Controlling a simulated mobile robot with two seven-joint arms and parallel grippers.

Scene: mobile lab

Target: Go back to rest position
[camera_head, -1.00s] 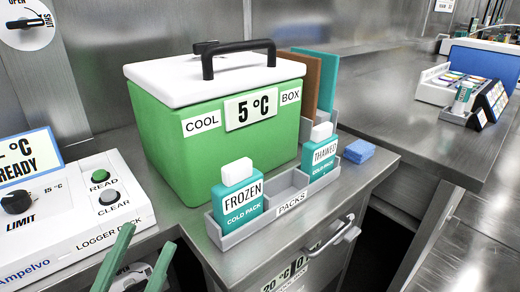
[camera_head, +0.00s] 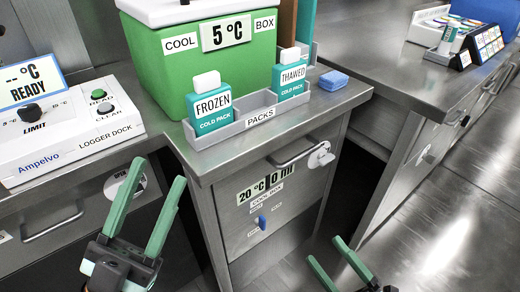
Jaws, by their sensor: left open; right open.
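My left gripper (camera_head: 148,212) is at the lower left, in front of the cabinet fronts and below the logger dock. Its two green fingers are apart with nothing between them. My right gripper (camera_head: 324,253) is at the bottom edge, in front of the cool box cabinet. Its green fingers are spread and empty, and part of it is cut off by the frame. Neither gripper appears to touch anything.
The green cool box (camera_head: 205,65) stands on the metal counter. The packs tray (camera_head: 238,123) holds the frozen pack (camera_head: 210,107) and thawed pack (camera_head: 290,78). The logger dock (camera_head: 62,130) is at left. A drawer handle (camera_head: 294,154) juts out. Open floor (camera_head: 445,230) lies at right.

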